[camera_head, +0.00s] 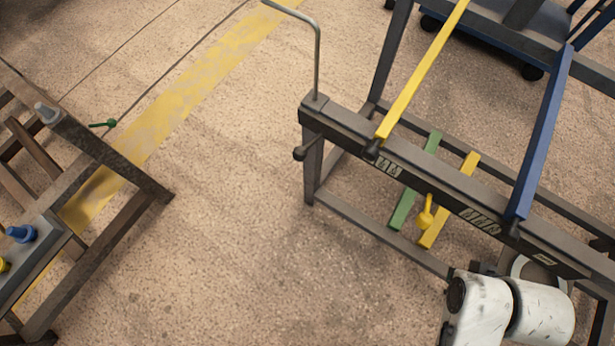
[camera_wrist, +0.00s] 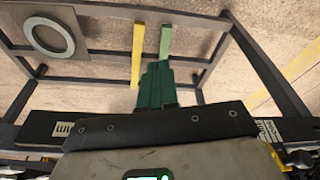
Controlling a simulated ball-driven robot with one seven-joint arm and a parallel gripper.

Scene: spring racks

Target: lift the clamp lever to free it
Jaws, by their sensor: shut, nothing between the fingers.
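A yellow lever with a rounded knob (camera_head: 426,216) hangs at the front side of the dark rack beam (camera_head: 345,126) in the head view. A black knobbed handle (camera_head: 301,153) sticks out near the beam's left end. I cannot tell for certain which of these is the clamp lever. My gripper (camera_wrist: 157,68) shows in the wrist view as dark green fingers, shut and empty, above the rack's lower frame. Contact with a lever is not visible. In the head view my white arm is at the bottom right, and the gripper itself is not seen.
A yellow bar (camera_head: 425,65) and a blue bar (camera_head: 543,135) lie across the rack. Green (camera_head: 416,182) and yellow (camera_head: 465,172) strips lie lower down. A bent grey rod (camera_head: 318,55) rises at the left end. Another rack (camera_head: 110,165) stands left; floor between is clear.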

